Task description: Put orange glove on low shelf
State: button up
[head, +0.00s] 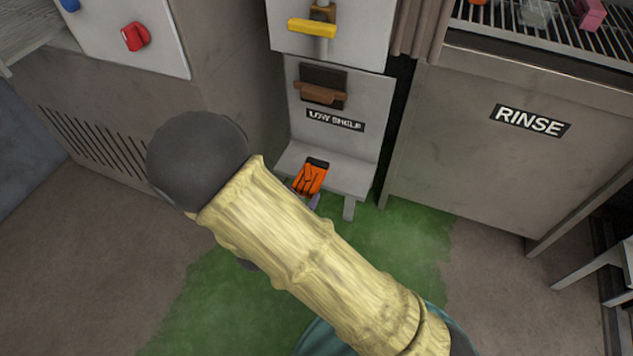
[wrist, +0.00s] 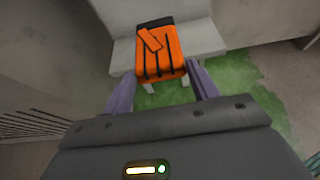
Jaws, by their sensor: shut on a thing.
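The orange glove (head: 311,177) with black stripes and a dark cuff is in front of the panel labelled LOW SHELF. It also shows in the wrist view (wrist: 160,55), with its finger end towards me. My gripper (wrist: 161,80) is shut on the glove, one purple-grey finger on each side. In the head view my arm hides most of the gripper. The low shelf (head: 346,182) is a pale ledge under the label, and shows in the wrist view (wrist: 207,40). The glove overlaps the ledge; I cannot tell whether it touches it.
A brown handle (head: 320,93) and a yellow handle (head: 312,28) sit above the shelf. The RINSE cabinet (head: 500,150) stands to the right, and a vented grey cabinet (head: 110,110) to the left. Green floor (head: 400,240) lies in front. The visible ledge around the glove is bare.

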aim_at(316, 165)
jog(key=w+d+b, duration=0.1)
jog(key=w, duration=0.2)
jog(key=w+d+b, duration=0.1)
jog(key=w, duration=0.3)
jog(key=w+d+b, duration=0.1)
jog(key=w+d, duration=0.1)
jog(key=w, duration=0.1)
jog(key=shift+w+f, duration=0.1)
jog(key=shift+w, duration=0.15)
jog(key=shift+s+a+f+b, duration=0.1)
jog(key=shift+f+b, duration=0.2)
jog(key=shift+f, duration=0.15)
jog(key=shift+s+a+f+b, duration=0.1)
jog(key=shift+f+b, duration=0.15)
jog(key=shift+f, duration=0.15)
notch_tip(316, 165, down, 5)
jog(key=b, duration=0.3)
jog(key=shift+w+f+b, duration=0.1)
jog(key=shift+w+b, duration=0.05)
jog(key=shift+b, duration=0.25)
